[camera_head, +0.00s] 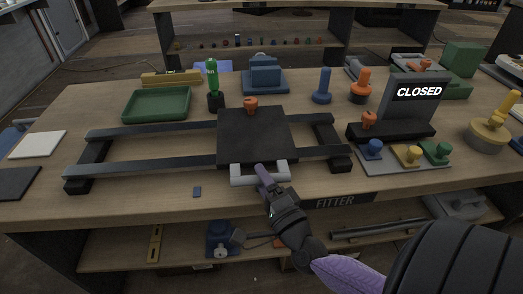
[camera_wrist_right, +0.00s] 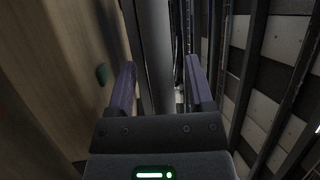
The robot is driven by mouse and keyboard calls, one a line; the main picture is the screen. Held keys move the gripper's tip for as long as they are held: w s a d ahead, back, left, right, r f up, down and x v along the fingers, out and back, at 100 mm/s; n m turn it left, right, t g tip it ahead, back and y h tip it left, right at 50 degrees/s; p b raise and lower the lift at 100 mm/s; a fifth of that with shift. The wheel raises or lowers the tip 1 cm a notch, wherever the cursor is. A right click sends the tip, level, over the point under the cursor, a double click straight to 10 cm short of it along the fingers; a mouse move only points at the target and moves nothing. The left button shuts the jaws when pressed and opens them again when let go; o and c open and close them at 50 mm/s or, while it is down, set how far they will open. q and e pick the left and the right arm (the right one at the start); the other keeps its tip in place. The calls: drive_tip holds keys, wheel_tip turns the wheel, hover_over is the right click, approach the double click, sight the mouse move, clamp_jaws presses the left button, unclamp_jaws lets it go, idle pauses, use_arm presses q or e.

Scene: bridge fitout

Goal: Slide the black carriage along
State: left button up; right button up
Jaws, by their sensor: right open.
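The black carriage (camera_head: 256,133) is a flat square plate with an orange knob (camera_head: 251,104) on its top. It sits across two dark parallel rails (camera_head: 165,128), near their right end. A pale grey handle (camera_head: 243,179) sticks out from its front edge. My right gripper (camera_head: 264,172) is at this handle in the head view. In the right wrist view its two purple fingers (camera_wrist_right: 160,85) are apart, with a grey bar (camera_wrist_right: 157,60) between them. I cannot tell whether they touch it. My left gripper is not in view.
A green tray (camera_head: 157,119) and a green upright tool (camera_head: 212,80) stand behind the rails. A CLOSED sign (camera_head: 418,91) and coloured knobs on a plate (camera_head: 404,169) stand to the right. The rails left of the carriage look clear.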

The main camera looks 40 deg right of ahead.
drive_tip(key=v, duration=0.9)
drive_tip(key=shift+s, duration=0.25)
drive_tip(key=shift+f, duration=0.1)
